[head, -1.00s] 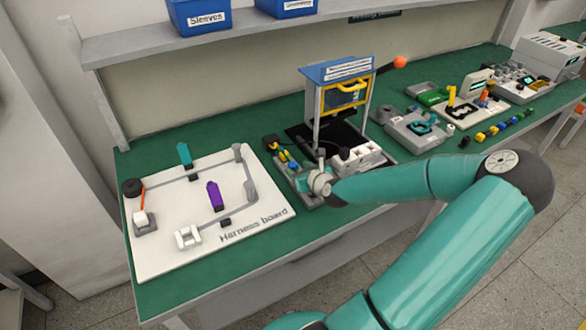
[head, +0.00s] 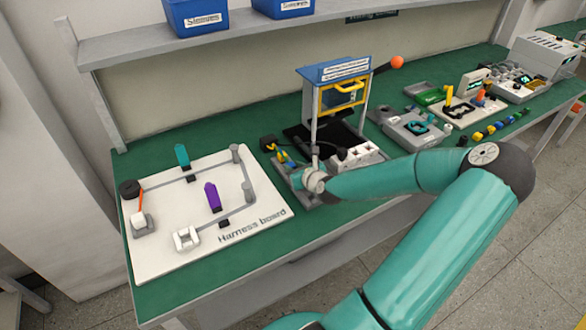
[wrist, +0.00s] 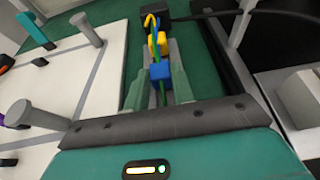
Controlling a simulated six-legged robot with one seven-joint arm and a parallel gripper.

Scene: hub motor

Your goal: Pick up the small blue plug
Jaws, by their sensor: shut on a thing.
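The small blue plug (wrist: 161,72) shows in the wrist view between the two fingers of my gripper (wrist: 160,84). The fingers are shut on it. A green strand runs below the plug between the fingers. A yellow plug (wrist: 157,43) sits just beyond it, with yellow and blue wires leading up to a black block (wrist: 155,19). In the head view my gripper (head: 301,180) is low over the bench, in front of the small frame stand, and my wrist partly hides the plug area.
The white harness board (head: 157,257) with posts and clips lies to the left. The blue-topped stand (head: 334,72) rises close behind my gripper, and a white socket block (head: 357,157) is just right of it. Trays and devices fill the bench further right.

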